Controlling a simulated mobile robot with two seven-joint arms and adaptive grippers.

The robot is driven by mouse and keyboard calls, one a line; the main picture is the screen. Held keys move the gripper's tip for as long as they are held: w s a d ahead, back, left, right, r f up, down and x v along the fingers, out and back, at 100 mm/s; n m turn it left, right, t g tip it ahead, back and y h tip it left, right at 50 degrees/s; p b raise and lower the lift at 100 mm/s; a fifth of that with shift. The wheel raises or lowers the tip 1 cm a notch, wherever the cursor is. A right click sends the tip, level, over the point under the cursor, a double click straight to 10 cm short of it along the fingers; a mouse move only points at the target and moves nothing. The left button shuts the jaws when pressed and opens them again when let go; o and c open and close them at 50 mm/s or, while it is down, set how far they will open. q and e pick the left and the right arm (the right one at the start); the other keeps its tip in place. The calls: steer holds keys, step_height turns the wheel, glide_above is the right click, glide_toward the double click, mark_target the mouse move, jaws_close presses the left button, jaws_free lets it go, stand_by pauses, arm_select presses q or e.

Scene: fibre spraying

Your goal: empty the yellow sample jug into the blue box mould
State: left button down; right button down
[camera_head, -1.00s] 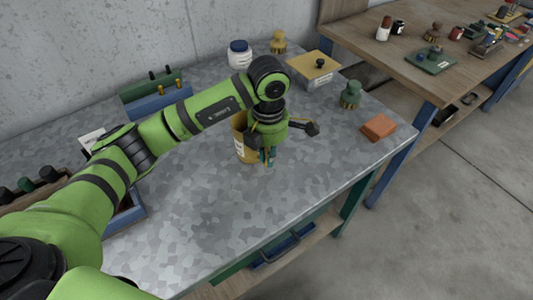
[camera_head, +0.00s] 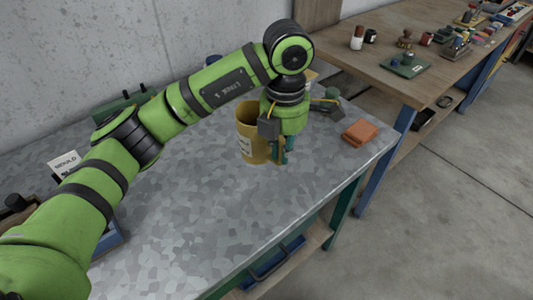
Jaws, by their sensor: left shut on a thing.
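The yellow sample jug (camera_head: 250,142) is upright near the middle of the bench, its open top facing up and a white label on its side. My left gripper (camera_head: 281,156) points down at the jug's right side and is shut on it, at its handle side. I cannot tell whether the jug's base touches the bench. A blue box (camera_head: 114,241), probably the mould, shows only as an edge at the left, mostly hidden behind my left arm. A white card (camera_head: 65,163) reading "MOULD" stands behind it. My right gripper is not in view.
An orange block (camera_head: 360,132) lies near the bench's right end. A green box (camera_head: 123,104) is at the back, partly covered by my arm. The grey bench top (camera_head: 190,225) is clear in front of the jug. A wooden bench (camera_head: 395,85) with small items stands at the right.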

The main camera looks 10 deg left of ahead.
arm_select(q)
steer(key=d+r, duration=0.1)
steer(key=d, duration=0.2)
steer(key=d+r+b, duration=0.1)
steer(key=shift+s+d+r, duration=0.1)
steer(key=shift+d+r, duration=0.1)
steer(key=shift+r, duration=0.15)
